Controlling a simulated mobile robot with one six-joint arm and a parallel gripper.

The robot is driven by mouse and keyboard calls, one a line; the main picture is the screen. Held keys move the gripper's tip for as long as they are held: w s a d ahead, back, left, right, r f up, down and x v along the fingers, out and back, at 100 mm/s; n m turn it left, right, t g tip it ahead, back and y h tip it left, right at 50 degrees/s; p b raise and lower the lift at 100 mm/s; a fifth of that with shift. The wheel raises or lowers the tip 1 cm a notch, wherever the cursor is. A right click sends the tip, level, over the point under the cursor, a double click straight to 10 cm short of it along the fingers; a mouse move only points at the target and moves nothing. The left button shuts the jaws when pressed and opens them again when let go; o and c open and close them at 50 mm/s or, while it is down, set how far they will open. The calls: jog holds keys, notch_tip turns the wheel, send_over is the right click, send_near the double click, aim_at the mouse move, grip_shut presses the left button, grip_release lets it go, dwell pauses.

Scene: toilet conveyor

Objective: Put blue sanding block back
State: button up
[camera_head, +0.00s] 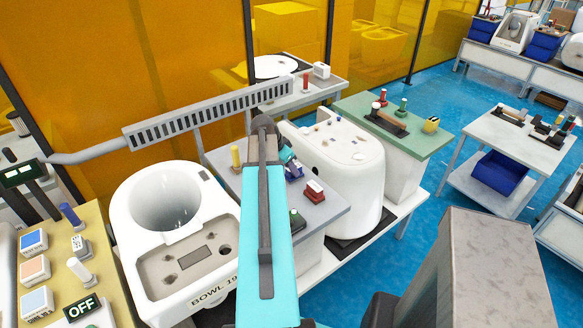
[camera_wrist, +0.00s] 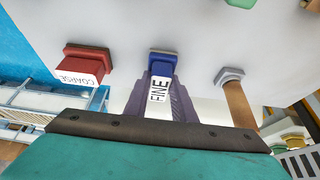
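The blue sanding block (camera_head: 293,173) is at the small grey table (camera_head: 325,213), left of the red block (camera_head: 315,189). In the wrist view the blue block (camera_wrist: 163,65) shows a white FINE label between my two dark purple fingers. My gripper (camera_wrist: 160,95) lies close against both sides of it, with no clear gap.
The red block, labelled COARSE (camera_wrist: 82,64), stands on one side, and a brown-handled tool (camera_wrist: 235,95) on the other. A yellow cylinder (camera_head: 236,156) and a green-topped item (camera_head: 296,219) are also on the grey table. The white toilet bowl (camera_head: 150,262) stands left.

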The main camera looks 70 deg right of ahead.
jog(key=o, duration=0.4)
jog(key=shift+r, duration=0.2)
jog(key=shift+b+v, duration=1.3)
jog(key=shift+v, duration=4.65)
jog(key=shift+a, duration=0.1)
